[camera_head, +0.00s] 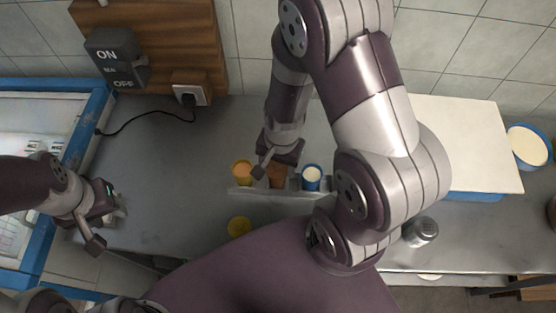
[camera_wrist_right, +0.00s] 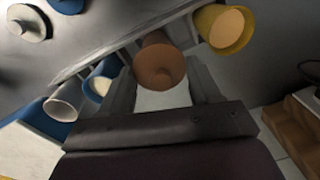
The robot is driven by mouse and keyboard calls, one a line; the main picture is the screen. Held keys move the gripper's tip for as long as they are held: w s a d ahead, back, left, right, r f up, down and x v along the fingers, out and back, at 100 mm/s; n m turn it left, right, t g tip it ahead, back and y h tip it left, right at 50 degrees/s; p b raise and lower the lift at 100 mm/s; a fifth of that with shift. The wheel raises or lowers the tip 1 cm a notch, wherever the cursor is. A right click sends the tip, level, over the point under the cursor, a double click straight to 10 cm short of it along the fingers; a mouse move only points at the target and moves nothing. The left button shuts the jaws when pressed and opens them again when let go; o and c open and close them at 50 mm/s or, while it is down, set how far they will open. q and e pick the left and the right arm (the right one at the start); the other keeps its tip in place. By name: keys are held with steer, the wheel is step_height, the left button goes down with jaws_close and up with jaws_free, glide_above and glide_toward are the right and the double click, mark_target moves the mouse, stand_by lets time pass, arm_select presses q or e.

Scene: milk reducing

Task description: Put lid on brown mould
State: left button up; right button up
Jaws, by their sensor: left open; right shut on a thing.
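The brown mould (camera_head: 277,178) stands in the grey rack (camera_head: 262,193) between the yellow and blue moulds. In the right wrist view, the brown lid (camera_wrist_right: 160,72) with a small round knob faces the camera and lines up with the mouth of the brown mould (camera_wrist_right: 154,44). I cannot tell if any gap is left between them. My right gripper (camera_head: 268,163) is shut on the brown lid, with its fingers either side in the right wrist view (camera_wrist_right: 162,88). My left gripper (camera_head: 106,222) is open and empty at the left, over the counter's edge.
The yellow mould (camera_head: 242,172) and blue mould (camera_head: 311,178), both filled, flank the brown one. A white mould (camera_wrist_right: 66,98) stands beyond the blue one. The left counter is clear.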

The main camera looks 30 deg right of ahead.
steer(key=o, duration=1.2)
steer(key=shift+o, duration=0.2)
step_height(320, 180, up, 7)
steer(key=p, duration=0.7)
jaws_close()
steer(key=shift+f, duration=0.2)
stand_by(0.8)
